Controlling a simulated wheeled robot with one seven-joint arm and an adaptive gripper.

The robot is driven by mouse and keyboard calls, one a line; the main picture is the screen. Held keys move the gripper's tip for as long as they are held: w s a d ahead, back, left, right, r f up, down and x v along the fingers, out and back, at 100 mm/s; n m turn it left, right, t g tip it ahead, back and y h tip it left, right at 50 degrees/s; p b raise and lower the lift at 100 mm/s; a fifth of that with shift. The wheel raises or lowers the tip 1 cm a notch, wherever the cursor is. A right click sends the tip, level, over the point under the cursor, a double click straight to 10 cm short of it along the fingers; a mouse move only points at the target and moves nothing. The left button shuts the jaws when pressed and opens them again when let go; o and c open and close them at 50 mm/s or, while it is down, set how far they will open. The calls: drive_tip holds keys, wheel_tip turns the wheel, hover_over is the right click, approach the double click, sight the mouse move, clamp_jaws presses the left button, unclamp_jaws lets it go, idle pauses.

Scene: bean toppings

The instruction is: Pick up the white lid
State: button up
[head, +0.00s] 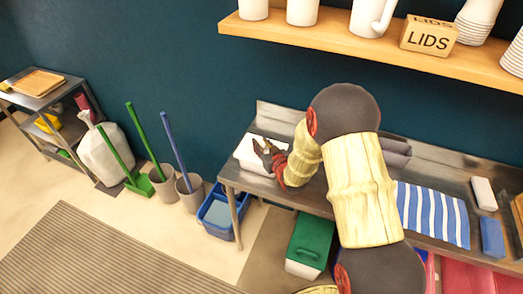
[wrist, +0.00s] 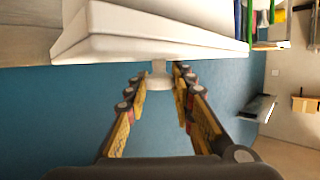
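The white lid (wrist: 150,42) sits on a white container (head: 245,160) at the left end of the metal table. A small white knob (wrist: 159,80) sticks out from the lid in the wrist view. My gripper (head: 264,150) is over the container in the head view. In the wrist view my gripper (wrist: 160,77) is open, with one finger on each side of the knob. A narrow gap shows beside the knob, so it does not look clamped. My gripper and arm hide part of the container in the head view.
The metal table (head: 232,175) runs along the blue wall. A striped cloth (head: 432,214) lies to the right, beyond my arm. A wooden shelf (head: 300,35) with white cups and a LIDS box (head: 429,36) hangs above. A blue bucket (head: 217,212) stands on the floor.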

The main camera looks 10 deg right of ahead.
clamp_jaws()
drive_tip(key=shift+r, duration=0.1)
